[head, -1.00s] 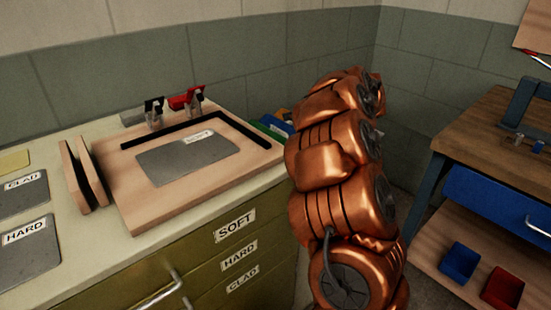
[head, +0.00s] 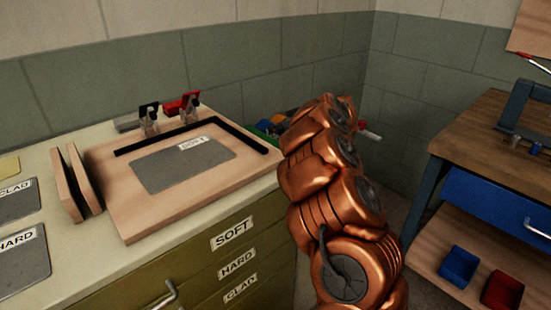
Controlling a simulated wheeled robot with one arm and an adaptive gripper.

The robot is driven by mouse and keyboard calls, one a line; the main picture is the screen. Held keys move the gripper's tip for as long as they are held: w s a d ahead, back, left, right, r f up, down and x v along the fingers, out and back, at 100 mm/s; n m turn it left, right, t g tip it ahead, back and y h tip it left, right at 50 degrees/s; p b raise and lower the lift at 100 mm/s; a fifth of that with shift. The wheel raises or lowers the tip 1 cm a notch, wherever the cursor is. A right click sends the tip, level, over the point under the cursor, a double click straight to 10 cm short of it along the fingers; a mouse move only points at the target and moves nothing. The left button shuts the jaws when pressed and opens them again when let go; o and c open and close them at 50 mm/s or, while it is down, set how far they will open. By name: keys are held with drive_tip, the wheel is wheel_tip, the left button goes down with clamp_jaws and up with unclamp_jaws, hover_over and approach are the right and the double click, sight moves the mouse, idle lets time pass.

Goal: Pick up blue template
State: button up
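I cannot clearly make out the blue template. Blue and green pieces (head: 268,127) show in part beyond the right back corner of the cabinet top, and my copper arm hides the rest of them. One of these may be the template, but I cannot tell. My arm reaches up and away toward that corner. My gripper is not visible; it is hidden beyond the arm's far end.
A wooden board (head: 125,215) with a grey SOFT sheet (head: 175,167), black strip and red and black clamps (head: 182,106) lies on the cabinet (head: 190,265). Grey CLAD and HARD sheets (head: 22,268) lie left. A wooden bench (head: 480,125) with bins stands right.

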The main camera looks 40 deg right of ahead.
drive_tip(key=shift+w+f, duration=0.25)
drive_tip(key=shift+w, duration=0.2)
clamp_jaws()
idle(0.6)
